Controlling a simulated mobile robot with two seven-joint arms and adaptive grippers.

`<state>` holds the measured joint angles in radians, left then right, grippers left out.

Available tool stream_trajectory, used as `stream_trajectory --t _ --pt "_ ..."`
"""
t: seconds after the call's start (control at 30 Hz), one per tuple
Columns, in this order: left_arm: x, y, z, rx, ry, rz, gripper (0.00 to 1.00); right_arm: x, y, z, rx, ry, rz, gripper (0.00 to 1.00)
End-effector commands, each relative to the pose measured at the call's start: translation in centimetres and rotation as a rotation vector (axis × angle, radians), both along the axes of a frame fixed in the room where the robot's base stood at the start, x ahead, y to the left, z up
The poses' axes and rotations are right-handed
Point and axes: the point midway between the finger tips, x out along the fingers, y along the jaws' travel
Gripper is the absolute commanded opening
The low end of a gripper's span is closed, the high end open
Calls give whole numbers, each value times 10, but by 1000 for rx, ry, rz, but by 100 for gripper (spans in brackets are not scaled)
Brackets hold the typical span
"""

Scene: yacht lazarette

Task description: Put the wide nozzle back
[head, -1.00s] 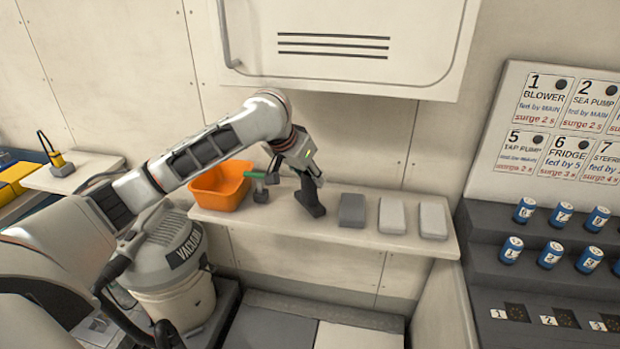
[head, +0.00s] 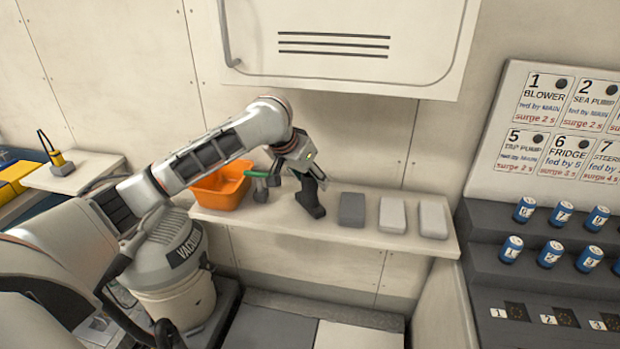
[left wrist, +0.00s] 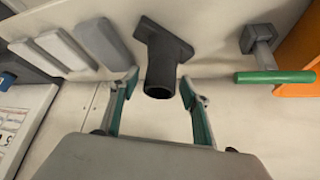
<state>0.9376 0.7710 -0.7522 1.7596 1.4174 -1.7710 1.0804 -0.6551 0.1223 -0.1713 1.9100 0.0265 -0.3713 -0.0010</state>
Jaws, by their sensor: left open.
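The wide nozzle appears to be the dark grey piece with a round neck and broad flat foot. It stands on the shelf in the head view (head: 311,200) and in the left wrist view (left wrist: 161,60). My left gripper (head: 307,179) is right at its neck. In the left wrist view the gripper's green-lined fingers (left wrist: 158,92) are open, one on each side of the round neck, with gaps between. The fingertips are partly hidden in the head view. My right gripper is not in view.
An orange bin (head: 220,188) and a green-handled grey tool (head: 260,188) stand left of the nozzle. Three grey pads, the nearest dark (head: 352,210), lie to its right. A vacuum (head: 172,265) stands below the shelf (head: 290,225). A cabinet hangs above.

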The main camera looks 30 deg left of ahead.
Motion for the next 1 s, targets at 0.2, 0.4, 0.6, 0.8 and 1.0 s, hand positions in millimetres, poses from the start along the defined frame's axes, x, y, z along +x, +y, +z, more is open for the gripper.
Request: stream_trajectory --t 0.2,0.4,0.6,0.8,1.0 --pt "-13 3 25 3 -5 -1 47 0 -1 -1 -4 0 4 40" --pt "-36 6 61 3 -5 -1 47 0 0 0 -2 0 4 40" --pt "-54 9 89 2 -4 -1 47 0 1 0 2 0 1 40" --pt "-63 10 101 2 -2 -1 47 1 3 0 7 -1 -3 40" --pt "-65 9 102 1 0 -1 47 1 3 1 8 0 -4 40"
